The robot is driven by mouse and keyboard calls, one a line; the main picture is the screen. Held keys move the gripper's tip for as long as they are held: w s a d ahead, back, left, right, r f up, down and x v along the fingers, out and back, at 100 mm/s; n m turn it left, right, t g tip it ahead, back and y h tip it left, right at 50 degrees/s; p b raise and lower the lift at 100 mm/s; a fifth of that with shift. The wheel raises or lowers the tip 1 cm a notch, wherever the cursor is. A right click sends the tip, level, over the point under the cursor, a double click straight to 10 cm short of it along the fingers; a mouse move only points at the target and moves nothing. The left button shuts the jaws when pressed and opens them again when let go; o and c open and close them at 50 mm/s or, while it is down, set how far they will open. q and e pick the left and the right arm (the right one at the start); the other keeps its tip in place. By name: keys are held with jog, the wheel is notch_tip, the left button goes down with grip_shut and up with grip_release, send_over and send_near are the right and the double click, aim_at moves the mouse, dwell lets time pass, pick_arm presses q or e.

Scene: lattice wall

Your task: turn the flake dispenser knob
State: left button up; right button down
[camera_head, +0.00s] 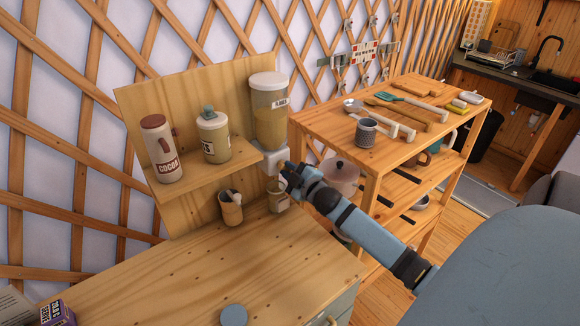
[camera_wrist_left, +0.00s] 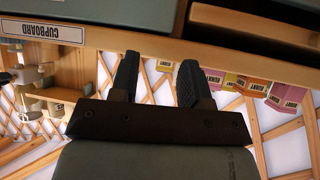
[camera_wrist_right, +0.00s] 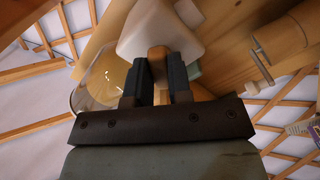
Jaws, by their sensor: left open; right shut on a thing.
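The flake dispenser (camera_head: 270,112) has a clear canister of flakes with a white lid and a white housing (camera_head: 273,160) at the right end of the wooden shelf. My right gripper (camera_head: 287,176) reaches in from the right and is shut on the knob at the housing's front. In the right wrist view the tan knob (camera_wrist_right: 158,57) sits between the two dark fingers, below the white housing (camera_wrist_right: 160,30). The gripper hides part of the knob. My left gripper (camera_wrist_left: 157,85) is open and empty in the left wrist view, near a cupboard edge, and is outside the head view.
A cocoa jar (camera_head: 162,150) and a cream jar (camera_head: 214,138) stand on the shelf. Below are a wooden cup (camera_head: 231,208) with utensils and another cup (camera_head: 277,196) under the dispenser. A wooden rack (camera_head: 372,150) stands right. The counter (camera_head: 190,275) is mostly clear.

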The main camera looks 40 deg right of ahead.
jog(key=m+p, duration=0.1)
jog(key=m, duration=0.2)
jog(key=shift+m, duration=0.3)
jog(key=shift+a+m, duration=0.1)
jog(key=shift+m, duration=0.2)
jog(key=c, duration=1)
grip_release()
jog(key=shift+c, duration=0.2)
